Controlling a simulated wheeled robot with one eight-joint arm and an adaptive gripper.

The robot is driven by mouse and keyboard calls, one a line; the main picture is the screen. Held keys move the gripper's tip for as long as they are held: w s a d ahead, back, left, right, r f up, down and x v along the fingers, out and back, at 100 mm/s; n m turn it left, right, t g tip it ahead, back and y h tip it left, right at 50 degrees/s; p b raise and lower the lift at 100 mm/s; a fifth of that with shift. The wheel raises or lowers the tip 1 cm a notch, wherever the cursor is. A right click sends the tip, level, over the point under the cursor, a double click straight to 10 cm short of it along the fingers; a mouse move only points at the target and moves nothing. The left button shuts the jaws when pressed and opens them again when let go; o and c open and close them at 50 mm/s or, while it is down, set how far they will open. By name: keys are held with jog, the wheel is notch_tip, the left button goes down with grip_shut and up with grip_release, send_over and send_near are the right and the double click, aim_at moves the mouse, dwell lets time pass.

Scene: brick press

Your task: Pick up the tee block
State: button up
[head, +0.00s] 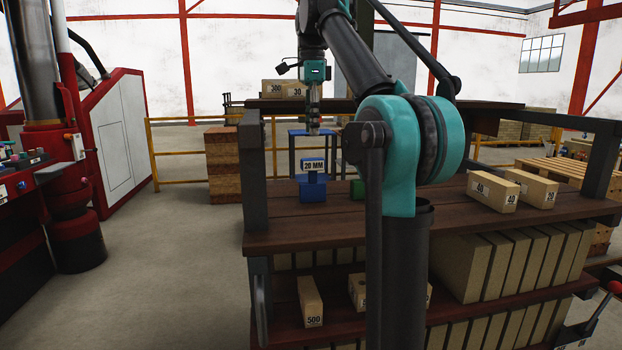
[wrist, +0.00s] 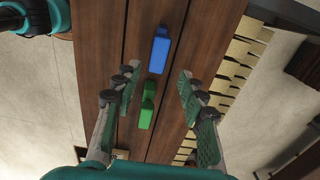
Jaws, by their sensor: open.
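A blue block (head: 313,191) with a "20 MM" label stands on the brown wooden shelf in the head view; its narrower middle and wider base suggest a tee shape. It also shows in the wrist view (wrist: 159,50), from above. A green block (head: 357,189) stands just right of it, partly hidden by my arm; in the wrist view the green block (wrist: 147,106) lies between my fingers in the picture. I cannot tell for sure which block is the tee block. My gripper (head: 314,126) is open and empty, pointing down, above the blocks and apart from them.
Two tan bricks (head: 493,191) marked with numbers lie on the shelf at right. Dark posts (head: 253,172) bound the shelf, and an upper shelf (head: 285,104) with boxes is behind. Lower shelves hold rows of bricks. The wood around the blocks is mostly clear.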

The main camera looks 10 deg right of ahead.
aim_at(313, 183)
notch_tip(313, 183, down, 16)
jog(key=shift+d+f, duration=0.1)
jog(key=shift+f, duration=0.15)
dwell(0.5)
jog(key=shift+c, duration=0.2)
grip_shut()
